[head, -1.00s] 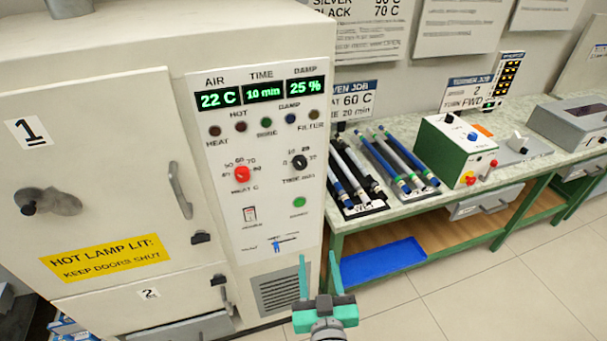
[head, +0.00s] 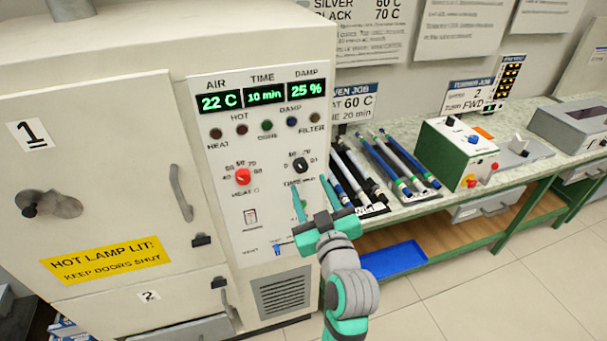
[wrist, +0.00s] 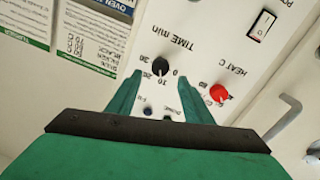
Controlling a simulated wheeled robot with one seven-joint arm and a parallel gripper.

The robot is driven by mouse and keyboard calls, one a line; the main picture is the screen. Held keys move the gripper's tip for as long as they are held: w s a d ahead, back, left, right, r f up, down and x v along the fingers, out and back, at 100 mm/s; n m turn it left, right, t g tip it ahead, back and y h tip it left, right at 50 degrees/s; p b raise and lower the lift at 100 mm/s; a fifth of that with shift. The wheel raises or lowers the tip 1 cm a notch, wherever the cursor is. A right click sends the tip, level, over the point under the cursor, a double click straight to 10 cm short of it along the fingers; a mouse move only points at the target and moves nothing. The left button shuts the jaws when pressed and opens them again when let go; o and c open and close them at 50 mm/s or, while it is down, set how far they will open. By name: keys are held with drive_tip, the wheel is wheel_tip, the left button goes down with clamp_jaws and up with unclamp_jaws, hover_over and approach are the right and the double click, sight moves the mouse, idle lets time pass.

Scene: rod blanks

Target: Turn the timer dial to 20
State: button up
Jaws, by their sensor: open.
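The black timer dial (head: 300,165) is on the oven's white control panel, under the lit displays. The TIME display (head: 264,95) reads 10 min. In the wrist view the dial (wrist: 161,68) shows upside down, with the TIME min label and the numbers 10, 20 and 30 around it. My gripper (head: 312,192) is open and empty, just below the dial in the head view. In the wrist view its two fingers (wrist: 162,95) frame the dial from either side. I cannot tell whether they touch it.
The red heat dial (head: 243,176) sits left of the timer dial; it also shows in the wrist view (wrist: 219,93). A power switch (head: 251,216) and a slider (head: 277,249) are lower on the panel. Racks of rods (head: 400,165) lie on the bench at right.

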sight(302, 169)
drive_tip(key=shift+x, duration=3.1)
drive_tip(key=c, duration=1.1)
